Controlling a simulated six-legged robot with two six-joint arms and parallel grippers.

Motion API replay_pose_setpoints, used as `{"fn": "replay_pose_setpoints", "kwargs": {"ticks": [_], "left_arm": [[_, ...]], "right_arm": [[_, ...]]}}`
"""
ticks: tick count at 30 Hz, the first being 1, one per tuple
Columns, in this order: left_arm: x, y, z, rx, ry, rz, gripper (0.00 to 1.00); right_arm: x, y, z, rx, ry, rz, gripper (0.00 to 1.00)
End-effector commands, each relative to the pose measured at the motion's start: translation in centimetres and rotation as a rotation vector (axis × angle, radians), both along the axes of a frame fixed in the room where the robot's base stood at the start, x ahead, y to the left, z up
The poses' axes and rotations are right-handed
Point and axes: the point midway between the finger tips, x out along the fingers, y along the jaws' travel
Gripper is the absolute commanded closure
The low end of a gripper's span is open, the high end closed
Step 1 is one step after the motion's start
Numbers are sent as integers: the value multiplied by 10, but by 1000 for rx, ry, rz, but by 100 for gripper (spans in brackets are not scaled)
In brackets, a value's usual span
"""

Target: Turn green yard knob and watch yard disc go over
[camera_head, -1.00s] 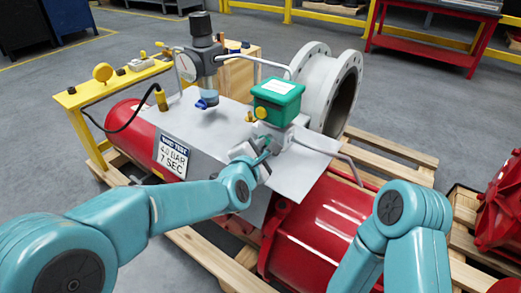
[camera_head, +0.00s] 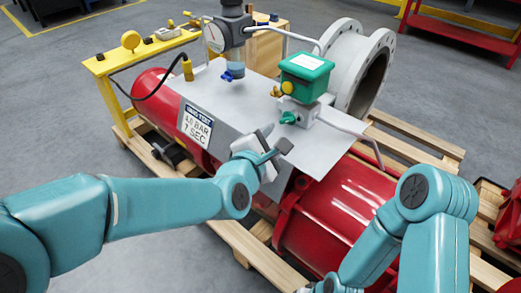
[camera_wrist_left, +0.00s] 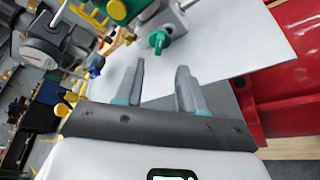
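The small green knob (camera_head: 289,117) sits on the front of a grey block under the green box (camera_head: 305,75) on the valve actuator. In the left wrist view the green knob (camera_wrist_left: 158,41) is beyond the fingertips, between their lines. My left gripper (camera_head: 272,147) is in front of and below the knob, apart from it. In the left wrist view its two fingers (camera_wrist_left: 162,75) stand apart with nothing between them. Yellow round parts (camera_head: 287,88) sit on the green box; I cannot tell which part is the yard disc. The fingers of my right gripper are out of view.
A grey plate (camera_head: 225,105) with a test sign (camera_head: 196,126) lies under the gripper. A dial gauge (camera_head: 214,38) and a small blue handle (camera_head: 229,76) stand left of the knob. A bent grey pipe (camera_head: 345,128) runs right. A red cylinder (camera_head: 335,215) lies below.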

Motion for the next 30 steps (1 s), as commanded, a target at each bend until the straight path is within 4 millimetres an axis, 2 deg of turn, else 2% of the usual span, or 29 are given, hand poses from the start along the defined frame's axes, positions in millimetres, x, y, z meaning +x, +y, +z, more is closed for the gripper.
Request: {"fn": "replay_pose_setpoints", "kwargs": {"ticks": [3, 9, 20, 21, 23, 24, 25, 26, 30], "left_arm": [[-25, 13, 9, 0, -2, -1, 61], [-52, 27, 16, 0, -2, 0, 61], [-59, 31, 17, 2, -1, 0, 61], [-59, 31, 17, 2, -1, 0, 64], [-58, 32, 14, 8, 4, 1, 83], [-56, 34, 6, 23, 14, 3, 96], [-54, 38, -3, 43, 26, 7, 100], [-51, 43, -14, 68, 41, 11, 100], [-42, 74, -87, 232, 143, 11, 100]], "right_arm": [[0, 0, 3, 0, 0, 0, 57], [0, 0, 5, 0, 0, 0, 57], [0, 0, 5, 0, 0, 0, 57], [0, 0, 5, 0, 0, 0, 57], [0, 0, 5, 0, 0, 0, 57], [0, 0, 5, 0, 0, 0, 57], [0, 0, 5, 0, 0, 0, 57], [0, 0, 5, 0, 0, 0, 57], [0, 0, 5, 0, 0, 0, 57]]}}
